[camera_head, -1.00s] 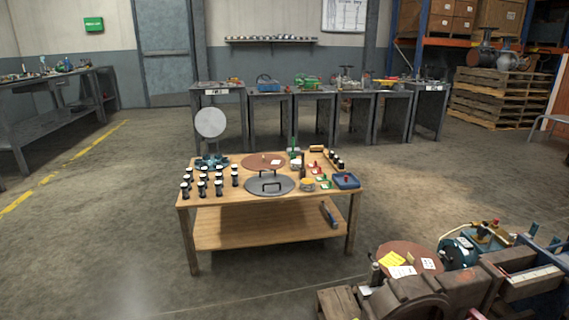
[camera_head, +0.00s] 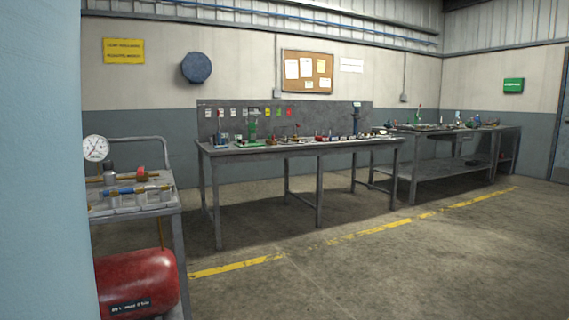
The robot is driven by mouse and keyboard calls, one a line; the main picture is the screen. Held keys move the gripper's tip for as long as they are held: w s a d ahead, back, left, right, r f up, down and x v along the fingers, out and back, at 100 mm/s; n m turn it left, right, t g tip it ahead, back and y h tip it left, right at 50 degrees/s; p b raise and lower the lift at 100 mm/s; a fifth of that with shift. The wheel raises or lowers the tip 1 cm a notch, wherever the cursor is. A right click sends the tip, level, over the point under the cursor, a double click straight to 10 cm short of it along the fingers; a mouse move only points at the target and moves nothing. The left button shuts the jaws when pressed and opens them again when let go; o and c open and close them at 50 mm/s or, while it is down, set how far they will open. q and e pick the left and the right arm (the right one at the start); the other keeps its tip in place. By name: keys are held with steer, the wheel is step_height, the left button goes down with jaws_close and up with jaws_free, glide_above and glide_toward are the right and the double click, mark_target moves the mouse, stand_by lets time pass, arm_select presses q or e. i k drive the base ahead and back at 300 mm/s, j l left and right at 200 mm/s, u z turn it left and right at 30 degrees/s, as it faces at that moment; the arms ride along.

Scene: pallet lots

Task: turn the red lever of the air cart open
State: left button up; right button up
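The air cart (camera_head: 178,208) stands at the left edge, partly cut off by a pale blue surface in front of it. It has a grey top, a bent push rail and a red tank (camera_head: 137,283) below. A round white gauge (camera_head: 95,148) stands at its back left. Brass and blue fittings (camera_head: 130,190) lie along its top. A small red piece (camera_head: 141,170), which may be the red lever, shows on the brass pipe; its setting is too small to tell. Neither of my grippers is in view.
A long grey workbench (camera_head: 300,147) with small items stands behind the cart to the right. Another bench (camera_head: 450,169) stands further right. A yellow line (camera_head: 384,226) crosses the floor. The floor at front right is clear. The pale blue surface (camera_head: 40,170) blocks the far left.

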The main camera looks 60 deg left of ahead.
mark_target(140, 171)
steer(key=u, duration=2.8)
steer(key=i+u, duration=0.1)
steer(key=i, duration=0.35)
